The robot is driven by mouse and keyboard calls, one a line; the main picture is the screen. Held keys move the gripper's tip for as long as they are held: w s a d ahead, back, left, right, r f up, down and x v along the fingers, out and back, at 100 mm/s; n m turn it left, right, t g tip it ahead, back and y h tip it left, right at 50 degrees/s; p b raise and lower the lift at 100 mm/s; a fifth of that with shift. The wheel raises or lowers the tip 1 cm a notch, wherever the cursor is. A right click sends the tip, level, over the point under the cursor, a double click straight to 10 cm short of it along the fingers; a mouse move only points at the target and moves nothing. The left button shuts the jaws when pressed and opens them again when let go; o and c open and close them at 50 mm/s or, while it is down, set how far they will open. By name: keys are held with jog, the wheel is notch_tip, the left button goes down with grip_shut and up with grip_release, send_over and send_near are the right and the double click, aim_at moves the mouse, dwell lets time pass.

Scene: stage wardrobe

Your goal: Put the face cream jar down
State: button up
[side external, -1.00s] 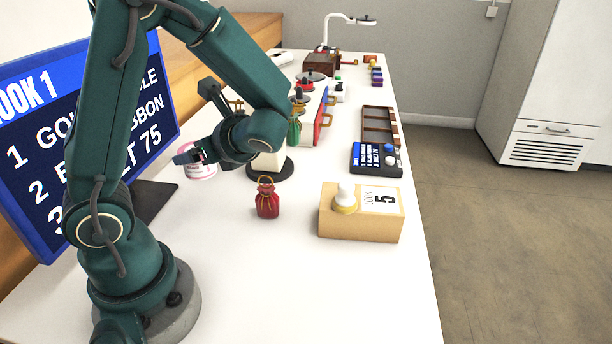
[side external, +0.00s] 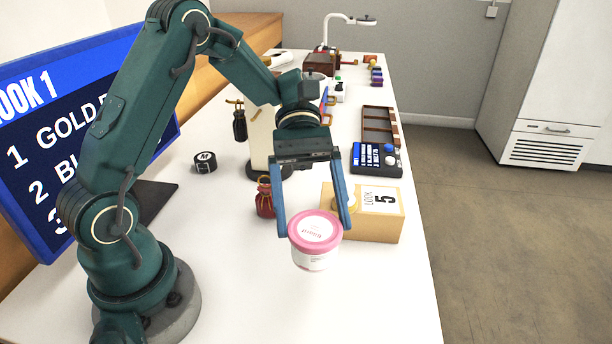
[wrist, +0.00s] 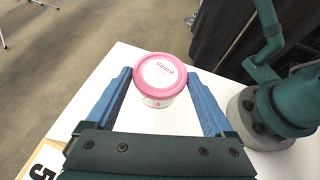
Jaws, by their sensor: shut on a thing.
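The face cream jar (side external: 315,258) is white with a pink lid and looks upright. My gripper (side external: 315,231) points down and its two blue fingers are shut on the jar, one on each side. In the wrist view the jar (wrist: 160,84) sits between the fingertips (wrist: 160,76), with white table behind it. The jar is over the front part of the white table (side external: 385,300). Whether its base touches the table cannot be told.
A tan box (side external: 375,225) marked "LOOK 5" stands just behind the jar at right. A red pouch (side external: 264,200) stands behind at left. A black round item marked M (side external: 205,162) lies further left. The table front is clear.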

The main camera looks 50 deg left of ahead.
jog(key=w+a+r+n+t+h, duration=0.1)
jog(key=w+a+n+t, duration=0.15)
jog(key=w, duration=0.25)
jog(key=shift+n+t, duration=0.45)
jog(key=shift+s+d+f, duration=0.15)
jog(key=shift+d+f, duration=2.6)
jog(key=shift+d, duration=0.25)
jog(key=shift+s+d+f, duration=0.1)
jog(key=shift+d+f, duration=2.6)
jog(key=shift+d, duration=0.25)
jog(key=o, duration=1.2)
jog(key=shift+o, duration=0.2)
